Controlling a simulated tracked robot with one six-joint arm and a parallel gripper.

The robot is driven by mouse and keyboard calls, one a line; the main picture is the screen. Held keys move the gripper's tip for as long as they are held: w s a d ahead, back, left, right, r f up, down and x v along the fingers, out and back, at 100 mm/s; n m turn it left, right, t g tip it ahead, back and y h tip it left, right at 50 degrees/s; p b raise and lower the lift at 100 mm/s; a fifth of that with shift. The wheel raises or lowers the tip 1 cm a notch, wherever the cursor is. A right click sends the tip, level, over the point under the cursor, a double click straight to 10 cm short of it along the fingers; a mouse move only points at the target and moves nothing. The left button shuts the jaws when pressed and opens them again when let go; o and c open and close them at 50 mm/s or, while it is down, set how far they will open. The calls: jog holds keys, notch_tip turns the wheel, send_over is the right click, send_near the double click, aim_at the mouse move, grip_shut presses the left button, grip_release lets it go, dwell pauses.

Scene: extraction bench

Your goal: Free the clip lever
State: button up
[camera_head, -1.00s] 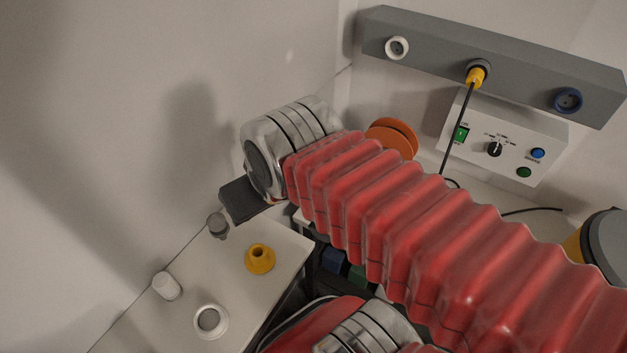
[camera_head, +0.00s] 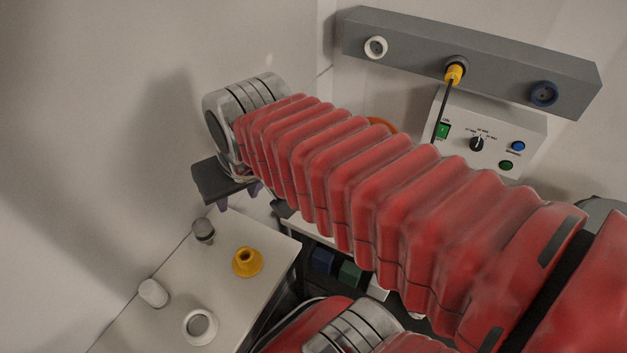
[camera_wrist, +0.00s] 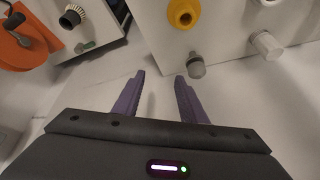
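My gripper (camera_wrist: 160,78) has two purple fingers that stand apart with nothing between them in the wrist view. In the head view my gripper (camera_head: 239,197) is left of centre, beyond the white box, with its fingers pointing down. I cannot pick out a clip lever with certainty. An orange round part (camera_wrist: 22,42) with a dark arm-like piece on it lies at the upper left of the wrist view, apart from my fingers. In the head view only an edge of this orange part (camera_head: 381,124) shows behind my red arm.
A white box (camera_head: 222,290) carries a yellow fitting (camera_head: 247,262), a grey knob (camera_head: 204,231), a white knob (camera_head: 153,293) and a white ring (camera_head: 200,326). A control box (camera_head: 490,137) and a grey wall rail (camera_head: 480,60) with a plugged cable stand behind. Pale surface around my fingers is clear.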

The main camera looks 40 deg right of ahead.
jog(key=w+d+f+m+g, duration=0.1)
jog(key=w+d+f+m, duration=0.2)
jog(key=w+d, duration=0.35)
jog(key=w+d+f+m+g, duration=0.1)
jog(key=w+d+f+m, duration=0.25)
jog(key=d, duration=0.55)
jog(key=d+f+m+g+y, duration=0.1)
jog(key=d+f+m, duration=0.4)
jog(key=d+f, duration=0.5)
jog(key=d, duration=0.4)
jog(key=shift+w+d+f+m, duration=0.35)
jog(key=shift+f, duration=0.1)
jog(key=f, duration=0.4)
jog(key=w+f, duration=0.1)
jog(key=f, duration=0.4)
jog(key=w+a+f, duration=0.1)
jog(key=f, duration=0.3)
jog(key=shift+w+f, duration=0.15)
jog(key=shift+w, duration=0.1)
jog(key=shift+c, duration=0.4)
grip_shut()
